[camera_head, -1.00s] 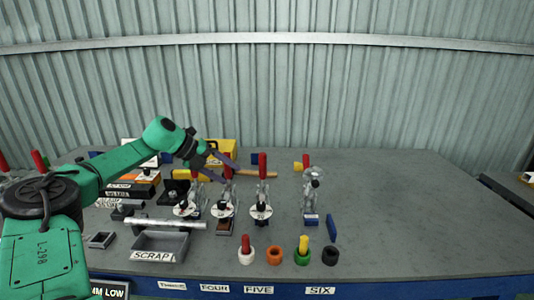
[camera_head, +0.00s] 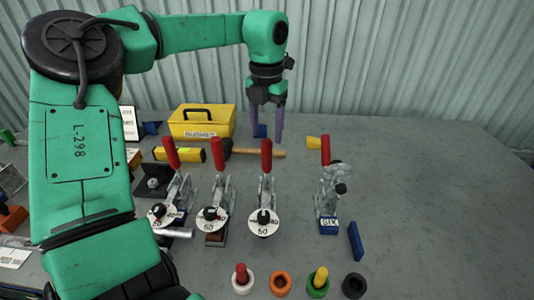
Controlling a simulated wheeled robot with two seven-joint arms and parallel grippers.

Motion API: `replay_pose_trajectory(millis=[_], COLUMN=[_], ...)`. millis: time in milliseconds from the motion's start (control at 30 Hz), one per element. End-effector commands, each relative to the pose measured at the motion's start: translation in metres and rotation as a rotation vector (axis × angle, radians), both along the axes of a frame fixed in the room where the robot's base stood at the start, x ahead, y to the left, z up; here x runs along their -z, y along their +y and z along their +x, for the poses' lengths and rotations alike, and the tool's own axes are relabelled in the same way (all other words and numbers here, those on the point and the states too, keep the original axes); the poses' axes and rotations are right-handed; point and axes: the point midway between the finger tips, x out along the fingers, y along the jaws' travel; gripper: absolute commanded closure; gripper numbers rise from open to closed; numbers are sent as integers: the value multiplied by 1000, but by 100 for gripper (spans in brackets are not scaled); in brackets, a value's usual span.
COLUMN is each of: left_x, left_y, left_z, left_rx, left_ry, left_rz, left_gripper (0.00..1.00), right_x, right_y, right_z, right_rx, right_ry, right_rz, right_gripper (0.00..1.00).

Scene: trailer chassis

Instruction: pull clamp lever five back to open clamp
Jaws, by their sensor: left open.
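Clamp five (camera_head: 265,191) is the third of the row of toggle clamps, with a white round dial on its front. Its red-handled lever (camera_head: 266,156) stands upright. My left gripper (camera_head: 267,138) points down, open and empty, with its two purple fingers apart. In the picture its fingertips are just above the top of lever five's handle, on either side of it. They look apart from the handle, and the depth between them is hard to judge. My right gripper is not in view.
Clamps with upright red levers stand to the left (camera_head: 216,195) and clamp six (camera_head: 328,195) to the right. A yellow toolbox (camera_head: 202,123) and a hammer (camera_head: 257,153) lie behind. Colored ring holders (camera_head: 281,284) stand in front. The table's right side is clear.

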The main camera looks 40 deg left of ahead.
Motion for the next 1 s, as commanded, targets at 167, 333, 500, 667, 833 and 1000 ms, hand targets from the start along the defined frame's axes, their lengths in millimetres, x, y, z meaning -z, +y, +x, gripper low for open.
replay_pose_trajectory(millis=[167, 333, 500, 667, 833, 1000], left_x=[48, 78, 87, 87, 86, 86], left_y=[0, 0, 1, 1, 1, 1], left_z=[0, 0, 1, 1, 1, 1], left_rx=[0, -1, -1, -2, -2, -2], left_ry=[5, 2, -2, -2, -2, -2], left_rz=[-3, -1, -2, -2, -2, -2], left_gripper=[34, 34, 34, 34, 99, 100], right_x=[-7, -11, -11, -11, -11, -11], right_y=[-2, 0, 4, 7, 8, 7], right_z=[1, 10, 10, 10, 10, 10], right_rx=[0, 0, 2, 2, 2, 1], right_ry=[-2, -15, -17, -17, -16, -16], right_rz=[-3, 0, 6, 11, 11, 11], right_gripper=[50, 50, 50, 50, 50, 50])
